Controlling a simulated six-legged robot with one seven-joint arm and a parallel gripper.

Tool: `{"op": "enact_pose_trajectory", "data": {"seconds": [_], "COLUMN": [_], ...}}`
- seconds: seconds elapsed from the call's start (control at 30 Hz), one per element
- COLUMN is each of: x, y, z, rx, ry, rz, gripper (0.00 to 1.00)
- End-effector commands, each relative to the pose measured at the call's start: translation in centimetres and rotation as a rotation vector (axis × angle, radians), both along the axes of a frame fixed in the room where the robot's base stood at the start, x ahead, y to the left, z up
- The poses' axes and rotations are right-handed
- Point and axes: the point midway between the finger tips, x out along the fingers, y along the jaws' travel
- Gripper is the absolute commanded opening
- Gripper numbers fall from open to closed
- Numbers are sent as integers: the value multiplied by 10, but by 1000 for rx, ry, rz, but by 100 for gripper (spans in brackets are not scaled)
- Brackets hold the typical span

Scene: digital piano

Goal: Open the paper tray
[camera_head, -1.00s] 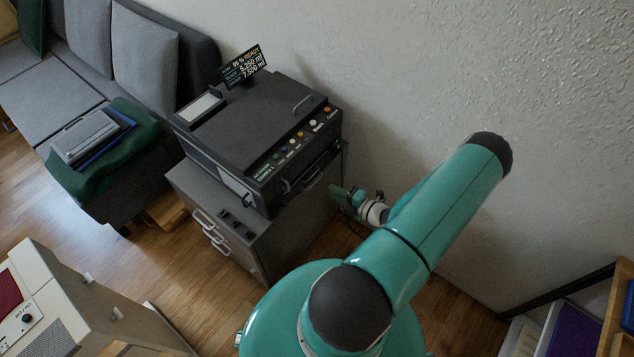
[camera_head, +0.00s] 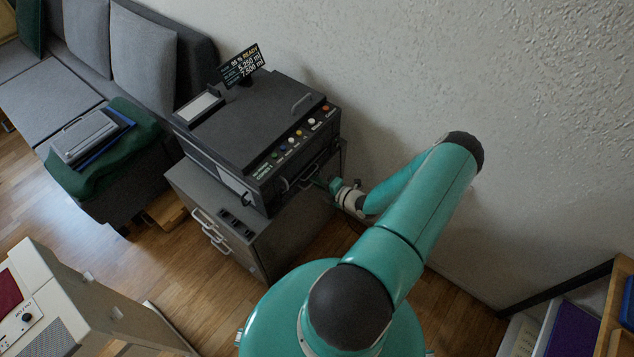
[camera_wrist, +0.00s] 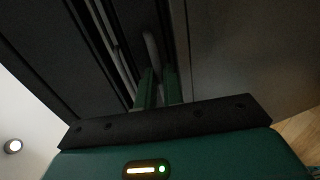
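The dark printer (camera_head: 255,125) stands on a grey cabinet (camera_head: 215,205). The paper tray (camera_head: 285,187) is in the lower part of its front and looks closed. A bar handle (camera_head: 302,180) stands out from the tray front. My gripper (camera_head: 325,183) is at the right end of this handle, low at the printer front. In the wrist view, my gripper's two green fingers (camera_wrist: 158,82) are apart, with the curved grey handle (camera_wrist: 151,48) reaching down between their tips. I cannot tell whether either finger touches it.
A row of coloured buttons (camera_head: 300,134) lies above the tray. The textured wall (camera_head: 400,80) is close behind my arm. A sofa (camera_head: 145,50) stands at the left, a beige machine (camera_head: 75,300) at the lower left, and a shelf (camera_head: 600,310) at the lower right.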

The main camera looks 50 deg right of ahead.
Motion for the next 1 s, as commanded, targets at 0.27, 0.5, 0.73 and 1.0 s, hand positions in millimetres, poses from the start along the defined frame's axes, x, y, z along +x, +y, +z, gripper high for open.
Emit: {"op": "enact_pose_trajectory", "data": {"seconds": [0.27,0.5,0.73,1.0], "x": [-2,-25,-84,-179], "y": [0,-3,-8,-16], "z": [0,0,0,0], "rx": [-1,0,-1,0], "ry": [0,1,3,3], "rz": [0,-1,-3,-4], "gripper": [0,0,0,0]}}
